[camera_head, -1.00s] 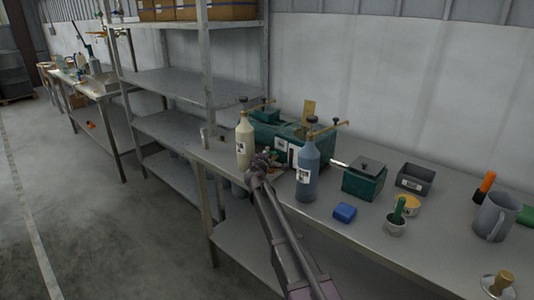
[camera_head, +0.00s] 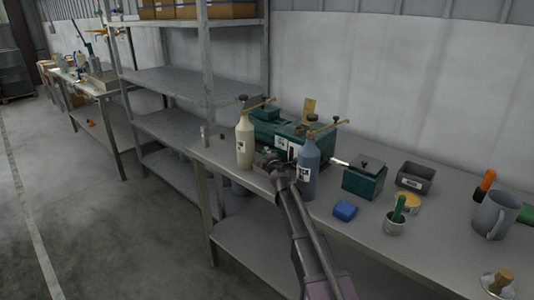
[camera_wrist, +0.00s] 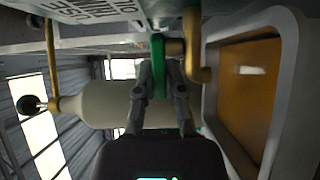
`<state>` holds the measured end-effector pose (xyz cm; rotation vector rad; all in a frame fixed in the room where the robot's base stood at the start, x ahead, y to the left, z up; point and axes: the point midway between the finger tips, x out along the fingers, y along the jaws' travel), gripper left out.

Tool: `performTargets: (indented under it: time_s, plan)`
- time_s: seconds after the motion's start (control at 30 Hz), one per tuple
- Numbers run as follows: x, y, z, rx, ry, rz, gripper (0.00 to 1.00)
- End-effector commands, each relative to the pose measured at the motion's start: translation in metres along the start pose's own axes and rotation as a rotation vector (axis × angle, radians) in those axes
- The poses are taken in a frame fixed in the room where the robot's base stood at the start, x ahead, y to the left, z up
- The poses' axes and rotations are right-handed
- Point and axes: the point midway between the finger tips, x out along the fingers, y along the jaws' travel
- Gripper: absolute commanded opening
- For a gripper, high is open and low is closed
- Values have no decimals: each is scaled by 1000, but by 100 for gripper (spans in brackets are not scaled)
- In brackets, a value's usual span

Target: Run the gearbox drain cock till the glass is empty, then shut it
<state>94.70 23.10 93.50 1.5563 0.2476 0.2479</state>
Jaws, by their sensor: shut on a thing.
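In the wrist view, the drain cock has a brass body (camera_wrist: 175,47), a bent brass spout (camera_wrist: 197,65) and a green lever (camera_wrist: 158,52). My gripper (camera_wrist: 164,70) has its fingers closed around the green lever, which lies along them. The glass (camera_wrist: 248,95) is a pale-framed window at the right, amber across most of what shows; I cannot make out a clear level line. In the head view, the green gearbox (camera_head: 265,130) stands on the bench behind two bottles. My gripper (camera_head: 280,167) reaches between them, and the cock is hidden there.
A cream pump bottle (camera_head: 245,142) stands left of my gripper and a blue one (camera_head: 308,172) close on its right. The cream bottle (camera_wrist: 105,103) also shows behind the fingers in the wrist view. A green box (camera_head: 364,180), a blue block (camera_head: 345,211) and a mug (camera_head: 494,215) stand further right.

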Motion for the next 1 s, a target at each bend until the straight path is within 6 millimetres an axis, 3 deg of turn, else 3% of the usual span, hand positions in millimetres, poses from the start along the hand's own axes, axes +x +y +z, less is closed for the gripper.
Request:
performTargets:
  time_s: [0.4,0.43,0.53,1.0]
  plan:
    - [0,0,0,0,7,0,0]
    - [0,0,0,0,7,0,19]
    - [0,0,0,0,7,0,49]
    - [0,0,0,0,3,0,49]
